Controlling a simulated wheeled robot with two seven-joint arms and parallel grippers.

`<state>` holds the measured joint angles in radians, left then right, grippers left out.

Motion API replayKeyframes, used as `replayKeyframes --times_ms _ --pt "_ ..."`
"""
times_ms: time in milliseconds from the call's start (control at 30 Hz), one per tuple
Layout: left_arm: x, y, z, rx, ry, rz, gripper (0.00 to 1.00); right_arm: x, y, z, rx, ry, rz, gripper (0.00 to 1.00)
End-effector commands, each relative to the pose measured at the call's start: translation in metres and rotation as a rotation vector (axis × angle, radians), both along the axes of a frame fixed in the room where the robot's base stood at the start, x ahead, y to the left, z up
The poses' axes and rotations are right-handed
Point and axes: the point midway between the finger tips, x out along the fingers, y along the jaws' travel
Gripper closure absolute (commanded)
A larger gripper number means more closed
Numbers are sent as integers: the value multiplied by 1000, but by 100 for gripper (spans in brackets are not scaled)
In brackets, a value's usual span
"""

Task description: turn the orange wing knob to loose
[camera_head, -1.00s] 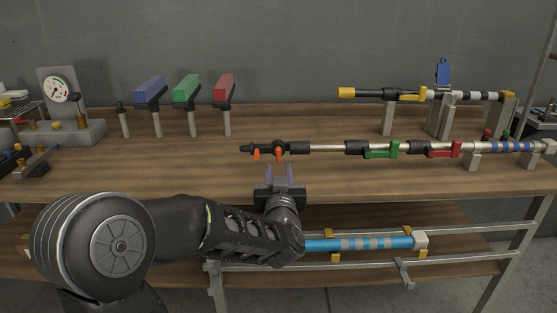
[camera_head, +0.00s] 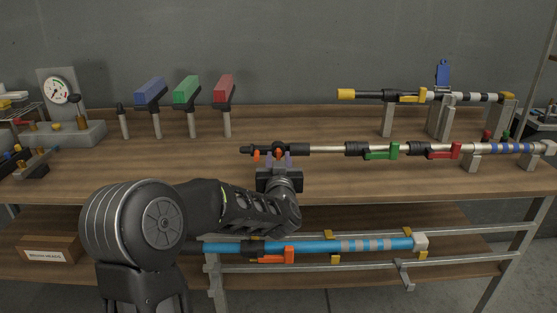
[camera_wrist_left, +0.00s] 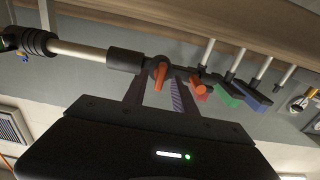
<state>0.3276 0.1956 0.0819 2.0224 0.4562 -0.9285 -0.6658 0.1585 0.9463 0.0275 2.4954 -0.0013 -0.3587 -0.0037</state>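Two small orange knobs hang from the black fitting at the left end of the upper front pole: a left one (camera_head: 256,155) and a right one (camera_head: 279,150). My left gripper (camera_head: 279,162) is open at the right knob, reaching up from the front. In the left wrist view this knob (camera_wrist_left: 160,74) is wing-shaped and sits between the two spread fingers (camera_wrist_left: 157,92), with gaps visible. The other orange knob (camera_wrist_left: 201,97) lies beyond the right-hand finger there. Whether a finger touches the knob cannot be told. My right gripper is not in view.
The same pole carries a green lever (camera_head: 381,152) and a red lever (camera_head: 443,151). Blue, green and red blocks (camera_head: 225,88) stand on posts behind. A blue pole (camera_head: 320,245) with an orange lever (camera_head: 277,256) lies below.

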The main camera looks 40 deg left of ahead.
Motion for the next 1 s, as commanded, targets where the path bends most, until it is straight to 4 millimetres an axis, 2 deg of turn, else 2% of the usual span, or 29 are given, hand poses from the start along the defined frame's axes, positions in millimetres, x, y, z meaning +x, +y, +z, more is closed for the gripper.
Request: replayKeyframes --times_ms 100,500,1000 --pt "0 0 0 0 0 0 68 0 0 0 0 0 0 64" --pt "0 0 0 0 0 0 100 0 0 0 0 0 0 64" --pt "0 0 0 -2 -2 0 100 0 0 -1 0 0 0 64"
